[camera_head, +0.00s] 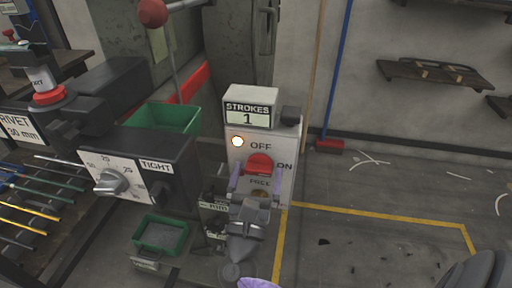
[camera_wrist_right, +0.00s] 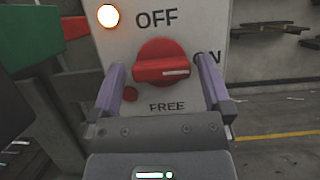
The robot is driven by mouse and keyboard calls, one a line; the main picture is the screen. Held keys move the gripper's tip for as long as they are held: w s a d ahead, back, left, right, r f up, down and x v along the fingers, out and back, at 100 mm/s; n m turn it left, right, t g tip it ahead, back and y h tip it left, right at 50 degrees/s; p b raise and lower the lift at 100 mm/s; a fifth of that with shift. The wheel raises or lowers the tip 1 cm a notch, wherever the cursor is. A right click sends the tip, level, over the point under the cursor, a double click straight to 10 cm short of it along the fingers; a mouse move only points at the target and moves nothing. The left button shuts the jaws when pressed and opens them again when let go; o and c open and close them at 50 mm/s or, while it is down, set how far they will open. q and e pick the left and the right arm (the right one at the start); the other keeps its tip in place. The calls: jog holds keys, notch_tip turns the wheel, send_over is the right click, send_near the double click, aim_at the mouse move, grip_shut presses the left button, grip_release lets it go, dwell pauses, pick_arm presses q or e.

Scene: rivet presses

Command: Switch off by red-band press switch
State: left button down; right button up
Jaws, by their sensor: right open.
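The press switch is a red rotary knob (camera_head: 260,163) on a light panel (camera_head: 285,180) marked OFF above, ON at the right and FREE below. In the right wrist view the knob (camera_wrist_right: 163,64) has its white mark pointing right, toward ON. A lit lamp (camera_head: 237,141) glows at the panel's upper left. My right gripper (camera_head: 256,180) is open in front of the panel, its purple fingers on either side of the knob; I cannot tell if they touch it. My left gripper is out of view.
A STROKES counter (camera_head: 248,113) showing 1 sits above the panel. A dark box with a TIGHT dial (camera_head: 111,181) stands close at the left. Green bins (camera_head: 165,118) stand behind and below it. Floor right of the panel is mostly clear, with yellow lines (camera_head: 380,214).

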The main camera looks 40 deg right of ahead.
jog(key=shift+w+d+r, duration=0.15)
jog(key=shift+w+d, duration=0.05)
jog(key=shift+d, duration=0.05)
jog(key=shift+s, duration=0.1)
jog(key=c, duration=1.1)
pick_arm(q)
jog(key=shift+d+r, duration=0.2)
